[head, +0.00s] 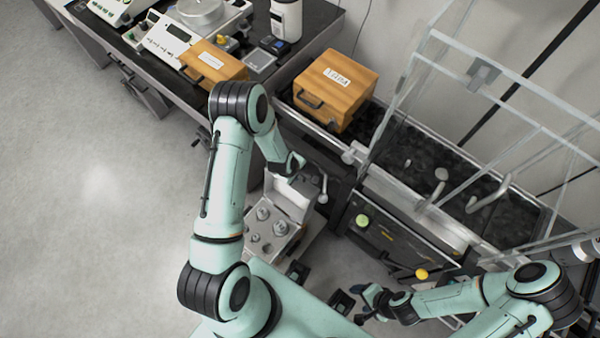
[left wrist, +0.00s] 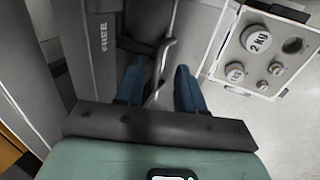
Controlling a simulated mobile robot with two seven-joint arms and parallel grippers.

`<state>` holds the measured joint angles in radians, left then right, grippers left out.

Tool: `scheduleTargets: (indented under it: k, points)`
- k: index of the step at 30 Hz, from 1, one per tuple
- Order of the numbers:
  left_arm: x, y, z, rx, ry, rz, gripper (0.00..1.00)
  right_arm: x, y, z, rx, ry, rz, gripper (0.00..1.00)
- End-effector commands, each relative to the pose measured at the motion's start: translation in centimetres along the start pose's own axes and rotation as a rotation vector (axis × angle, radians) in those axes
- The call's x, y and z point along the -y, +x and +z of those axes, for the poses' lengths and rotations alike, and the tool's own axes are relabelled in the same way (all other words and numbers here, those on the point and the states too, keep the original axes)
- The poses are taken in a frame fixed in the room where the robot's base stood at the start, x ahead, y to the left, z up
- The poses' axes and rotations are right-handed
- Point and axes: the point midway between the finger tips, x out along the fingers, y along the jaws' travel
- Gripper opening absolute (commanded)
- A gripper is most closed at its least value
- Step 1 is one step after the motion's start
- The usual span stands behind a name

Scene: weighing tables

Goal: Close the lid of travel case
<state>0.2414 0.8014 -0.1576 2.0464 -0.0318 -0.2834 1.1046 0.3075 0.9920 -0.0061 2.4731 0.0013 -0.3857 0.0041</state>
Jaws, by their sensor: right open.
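The travel case (head: 262,254) stands low beside the bench with its lid (head: 288,197) raised. Several silvery weights sit in its grey insert. In the left wrist view the case (left wrist: 263,82) is at the right, with a weight marked 2 KG. My left gripper (left wrist: 158,88) is open, its two blue fingers apart, with a bent metal handle (left wrist: 163,62) showing between and beyond them; contact cannot be told. In the head view its fingers are mostly hidden by the wrist, near the lid. My right gripper (head: 366,303) is open at the lower right, away from the case.
A grey panel marked FREE (left wrist: 103,38) is close to my left gripper. A dark cabinet (head: 385,238) with a green knob (head: 362,221) and a yellow knob (head: 421,274) stands right of the case. Wooden boxes (head: 336,88) sit on the benches. The floor at left is clear.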

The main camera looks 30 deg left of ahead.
Motion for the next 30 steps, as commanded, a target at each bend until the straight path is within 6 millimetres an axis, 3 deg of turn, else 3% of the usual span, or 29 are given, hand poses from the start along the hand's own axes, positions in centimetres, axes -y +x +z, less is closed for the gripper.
scheduleTargets:
  k: [3, 7, 18, 22, 30]
  points:
    - [0.1, 2.0, 0.0, 0.0, 0.0, -0.002, 0.38, 0.0, 0.0, 0.0, 0.0, 0.0, 0.0, 0.65]
    - [0.0, 3.2, 0.0, -0.001, 0.0, 0.0, 0.38, 0.0, -0.1, 0.0, 0.0, 0.0, 0.0, 0.65]
    - [0.0, 3.8, 0.0, -0.001, 0.0, 0.0, 0.38, 0.0, -0.1, 0.0, -0.001, -0.001, 0.0, 0.65]
    - [0.0, 3.7, 0.0, -0.001, 0.0, 0.0, 0.0, 0.1, -0.1, 0.0, 0.0, -0.001, 0.0, 0.65]
    - [0.2, 3.7, 0.0, 0.0, -0.002, 0.004, 0.0, -0.1, 0.2, 0.1, 0.001, 0.0, 0.0, 0.65]
